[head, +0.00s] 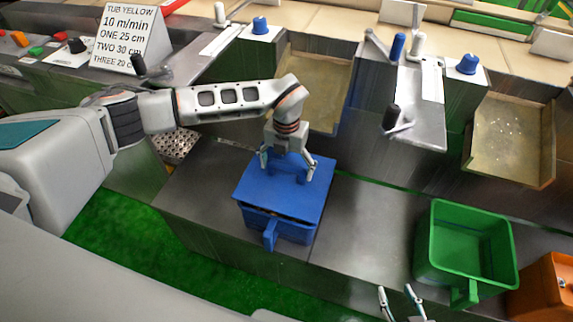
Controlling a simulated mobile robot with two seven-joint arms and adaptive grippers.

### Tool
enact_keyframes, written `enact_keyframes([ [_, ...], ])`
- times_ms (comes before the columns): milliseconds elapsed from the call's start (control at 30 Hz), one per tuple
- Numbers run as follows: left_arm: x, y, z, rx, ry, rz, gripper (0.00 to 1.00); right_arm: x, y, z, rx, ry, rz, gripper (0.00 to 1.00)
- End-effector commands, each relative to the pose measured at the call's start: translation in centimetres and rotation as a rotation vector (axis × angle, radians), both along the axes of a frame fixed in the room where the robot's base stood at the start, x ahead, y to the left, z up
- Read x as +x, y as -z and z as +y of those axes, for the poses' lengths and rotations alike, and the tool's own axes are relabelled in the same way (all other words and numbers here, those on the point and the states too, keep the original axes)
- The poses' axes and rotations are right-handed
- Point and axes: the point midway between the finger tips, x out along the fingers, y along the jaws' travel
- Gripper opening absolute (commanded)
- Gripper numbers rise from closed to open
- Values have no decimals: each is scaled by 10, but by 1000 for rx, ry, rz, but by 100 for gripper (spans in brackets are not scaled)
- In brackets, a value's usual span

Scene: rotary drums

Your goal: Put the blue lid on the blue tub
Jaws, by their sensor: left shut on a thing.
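The blue lid (272,198) is a flat square plate with a raised grip on top. It lies over the blue tub (291,231), which stands on the grey metal counter and has a handle at its front. A dark gap shows between the lid's front edge and the tub's rim; I cannot tell whether the lid touches the tub elsewhere. My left gripper (288,168) is shut on the lid's grip from above and hides part of it. My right gripper (400,294) is at the bottom edge, its fingers apart and empty.
An open green tub (427,254) stands to the right, with an orange tub (541,291) beside it. Metal chutes (313,92) and levers line the back. A sign (127,35) stands at the upper left. The counter between the blue and green tubs is clear.

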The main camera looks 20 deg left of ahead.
Motion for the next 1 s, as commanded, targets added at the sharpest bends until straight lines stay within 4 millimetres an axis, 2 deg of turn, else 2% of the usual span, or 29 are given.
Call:
enact_keyframes([
  [500, 0, 37, 0, 0, 1, 0, 61, -3, 14, -1, -9, -1, 9, 40],
  [1000, 1, 43, 0, -1, 1, -2, 61, -1, 14, -3, -13, -1, 4, 40],
])
